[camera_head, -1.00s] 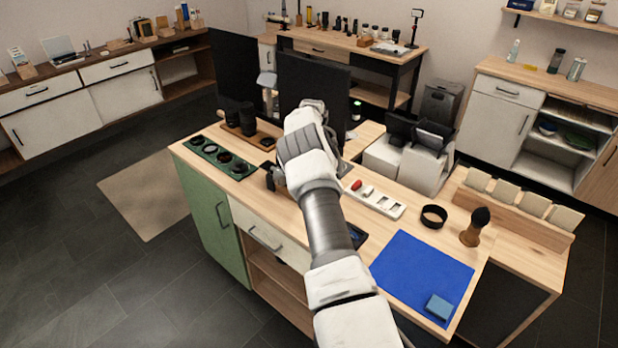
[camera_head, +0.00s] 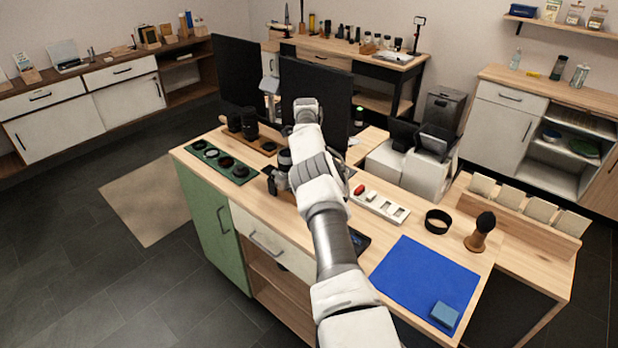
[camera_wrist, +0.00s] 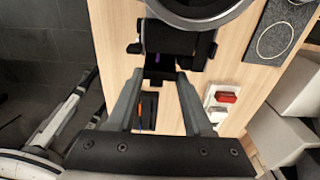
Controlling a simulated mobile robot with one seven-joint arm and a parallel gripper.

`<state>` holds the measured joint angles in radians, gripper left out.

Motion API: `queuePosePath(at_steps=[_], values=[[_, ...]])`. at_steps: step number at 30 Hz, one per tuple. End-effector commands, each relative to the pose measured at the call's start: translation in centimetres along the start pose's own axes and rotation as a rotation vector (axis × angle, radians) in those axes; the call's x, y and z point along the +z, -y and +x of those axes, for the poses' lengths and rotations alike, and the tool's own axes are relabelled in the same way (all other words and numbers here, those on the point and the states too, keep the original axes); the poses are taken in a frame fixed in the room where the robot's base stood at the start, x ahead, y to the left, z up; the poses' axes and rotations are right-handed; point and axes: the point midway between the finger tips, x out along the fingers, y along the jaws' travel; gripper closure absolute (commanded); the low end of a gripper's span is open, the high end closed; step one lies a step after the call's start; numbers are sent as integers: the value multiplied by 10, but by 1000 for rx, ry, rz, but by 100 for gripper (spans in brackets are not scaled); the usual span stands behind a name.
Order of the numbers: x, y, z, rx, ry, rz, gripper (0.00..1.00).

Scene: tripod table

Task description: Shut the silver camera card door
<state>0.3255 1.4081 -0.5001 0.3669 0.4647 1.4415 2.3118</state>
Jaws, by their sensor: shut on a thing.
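In the wrist view my gripper (camera_wrist: 160,74) reaches to a dark camera-like body (camera_wrist: 176,40), with a large silver-rimmed round part at the top edge. The fingers stand apart, with a narrow dark part of that body between their tips, and they are shut on it. A small purple patch shows there. I cannot make out the card door's outline or how far open it is. In the head view my arm covers most of this spot; a dark piece (camera_head: 271,184) shows left of my wrist on the worktop.
A white tray (camera_head: 380,205) with a red item lies right of my arm. A green lens tray (camera_head: 222,161) is at left. A blue mat (camera_head: 422,280), black ring (camera_head: 437,221) and brush (camera_head: 481,232) are at right. A dark monitor (camera_head: 330,88) stands behind.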

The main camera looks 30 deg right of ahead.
Motion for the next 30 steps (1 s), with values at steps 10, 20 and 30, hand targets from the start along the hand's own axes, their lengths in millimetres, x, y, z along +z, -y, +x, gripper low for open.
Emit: queuePosePath(at_steps=[10, 20, 30], values=[[-1, 1, 0, -1, -2, 1, 47], [0, 0, 0, -1, -1, 0, 19], [-5, 4, -14, -1, 1, 0, 19]])
